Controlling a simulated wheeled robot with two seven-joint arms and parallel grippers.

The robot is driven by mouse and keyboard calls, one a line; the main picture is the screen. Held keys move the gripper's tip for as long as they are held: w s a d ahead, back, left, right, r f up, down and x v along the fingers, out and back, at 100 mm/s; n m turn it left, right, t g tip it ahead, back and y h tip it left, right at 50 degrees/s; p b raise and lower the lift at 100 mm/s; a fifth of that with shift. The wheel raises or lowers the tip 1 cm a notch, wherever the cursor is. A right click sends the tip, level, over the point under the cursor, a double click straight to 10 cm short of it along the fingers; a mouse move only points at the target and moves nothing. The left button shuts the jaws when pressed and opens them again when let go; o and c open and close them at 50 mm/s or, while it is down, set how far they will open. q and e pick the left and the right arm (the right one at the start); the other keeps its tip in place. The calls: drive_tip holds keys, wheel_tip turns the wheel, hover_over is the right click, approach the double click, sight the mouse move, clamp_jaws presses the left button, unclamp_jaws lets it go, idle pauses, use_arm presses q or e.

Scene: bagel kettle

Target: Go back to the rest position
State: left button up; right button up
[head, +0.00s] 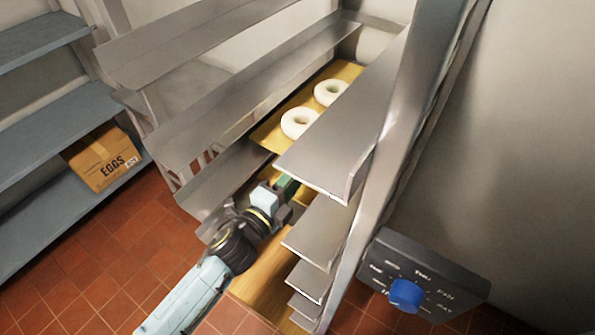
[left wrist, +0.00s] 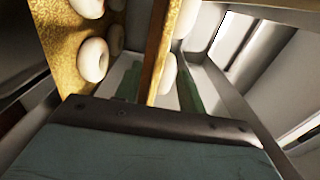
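My left gripper (head: 287,190) is at the rack, just below the upper wooden board (head: 347,72). Two pale bagels, a near one (head: 298,122) and a far one (head: 330,92), lie on that board. In the left wrist view the green fingers (left wrist: 158,90) stand apart, with a wooden board's edge (left wrist: 160,45) between them and visible gaps beside it. A bagel (left wrist: 93,60) lies on a board at the left there, and another bagel (left wrist: 168,74) partly shows behind the edge. The fingertips are partly hidden in the head view. My right gripper is not in view.
Metal rack shelves (head: 335,150) surround my left gripper closely on both sides. A lower wooden board (head: 262,275) lies beneath. A control panel with a blue knob (head: 405,294) is at lower right. An egg carton box (head: 103,158) sits on shelving at left. Open tiled floor lies between.

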use_arm(q)
drive_tip(key=shift+s+a, duration=0.15)
drive_tip(key=shift+s, duration=0.05)
idle(0.4)
drive_tip(key=s+a+f+n+g+y+b, duration=0.2)
drive_tip(key=s+a+f+n, duration=0.25)
drive_tip(key=f, duration=0.75)
drive_tip(key=s+a+f+n+g+y+b, duration=0.1)
drive_tip(key=s+a+f+n+g+y, duration=0.25)
drive_tip(key=f, duration=0.85)
drive_tip(key=s+a+f+n+g+y+b, duration=0.15)
drive_tip(key=s+a+f+n, duration=0.35)
drive_tip(key=f, duration=0.6)
drive_tip(key=s+a+f+n+g+y+b, duration=0.1)
drive_tip(key=s+a+f+n+g, duration=0.1)
drive_tip(key=s+f, duration=0.4)
drive_tip(key=s+a+f+n+g+y+b, duration=0.1)
drive_tip(key=s+a+f+n, duration=0.3)
drive_tip(key=s, duration=1)
drive_tip(key=s+a+f+n+g+b, duration=0.2)
drive_tip(key=s+a+f+n+g, duration=0.1)
drive_tip(key=s+f, duration=0.5)
drive_tip(key=shift+s+a+g+y, duration=0.4)
drive_tip(key=shift+s+g, duration=0.1)
drive_tip(key=shift+s, duration=0.5)
